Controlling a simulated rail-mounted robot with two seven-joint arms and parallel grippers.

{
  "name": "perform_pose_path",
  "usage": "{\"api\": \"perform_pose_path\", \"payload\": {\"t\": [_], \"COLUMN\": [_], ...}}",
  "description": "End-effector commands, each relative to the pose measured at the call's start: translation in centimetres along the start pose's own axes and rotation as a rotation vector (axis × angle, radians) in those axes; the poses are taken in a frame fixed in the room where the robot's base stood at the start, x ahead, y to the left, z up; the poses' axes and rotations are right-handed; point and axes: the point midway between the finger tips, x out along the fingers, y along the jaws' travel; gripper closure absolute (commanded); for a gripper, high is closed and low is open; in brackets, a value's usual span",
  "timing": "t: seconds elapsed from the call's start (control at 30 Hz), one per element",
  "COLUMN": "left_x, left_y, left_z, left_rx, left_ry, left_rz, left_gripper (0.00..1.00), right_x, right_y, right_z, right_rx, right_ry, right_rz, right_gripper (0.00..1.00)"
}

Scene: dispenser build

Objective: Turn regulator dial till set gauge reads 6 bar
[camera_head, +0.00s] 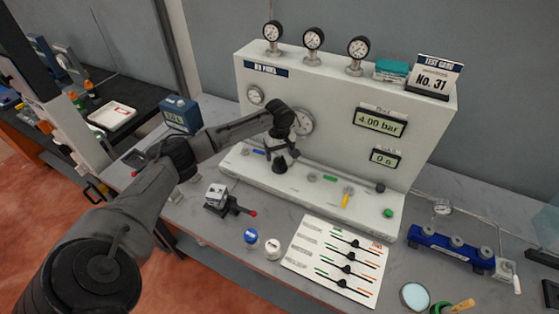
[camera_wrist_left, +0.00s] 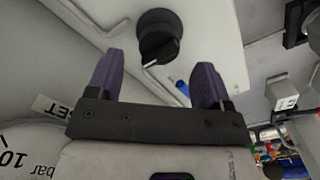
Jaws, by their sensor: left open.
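The black regulator dial (camera_head: 279,167) sits on the white ledge at the foot of the white panel. My left gripper (camera_head: 281,153) is open just above it, pointing down. In the left wrist view the dial (camera_wrist_left: 159,40) lies beyond the open, empty fingers of my left gripper (camera_wrist_left: 157,80), apart from both. A round gauge (camera_head: 301,122) on the panel is partly hidden by my left arm; its needle is too small to read. A gauge face marked bar (camera_wrist_left: 22,155) is cut off in the left wrist view. The digital display (camera_head: 380,121) reads 4.00 bar. My right gripper is out of view.
A yellow-handled valve (camera_head: 347,197) and a green button (camera_head: 388,213) stand on the ledge right of the dial. A small clamp-like fixture (camera_head: 228,200), two capped pots and a lever board (camera_head: 300,262) lie in front. A blue manifold (camera_head: 450,246) is at right.

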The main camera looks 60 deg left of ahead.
Motion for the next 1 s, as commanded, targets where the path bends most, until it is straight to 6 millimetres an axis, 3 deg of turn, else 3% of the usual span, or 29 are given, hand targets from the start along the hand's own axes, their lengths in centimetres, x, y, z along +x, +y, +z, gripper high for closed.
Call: {"api": "perform_pose_path", "payload": {"t": [0.1, 0.3, 0.7, 1.0], "left_x": [1.6, 3.1, 3.6, 3.5], "left_y": [0.0, 0.0, 0.0, 0.0], "left_z": [0.1, 0.0, 0.0, 0.0], "left_rx": [0.0, 0.002, 0.002, 0.002], "left_ry": [-0.001, 0.0, 0.001, 0.001], "left_rz": [0.0, 0.0, 0.0, 0.001], "left_gripper": [0.27, 0.27, 0.27, 0.53], "right_x": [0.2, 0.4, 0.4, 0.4], "right_y": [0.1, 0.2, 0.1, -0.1], "right_z": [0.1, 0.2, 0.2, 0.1], "right_rx": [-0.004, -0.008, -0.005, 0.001], "right_ry": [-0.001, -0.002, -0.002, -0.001], "right_rz": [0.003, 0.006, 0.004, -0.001], "right_gripper": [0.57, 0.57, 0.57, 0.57]}}
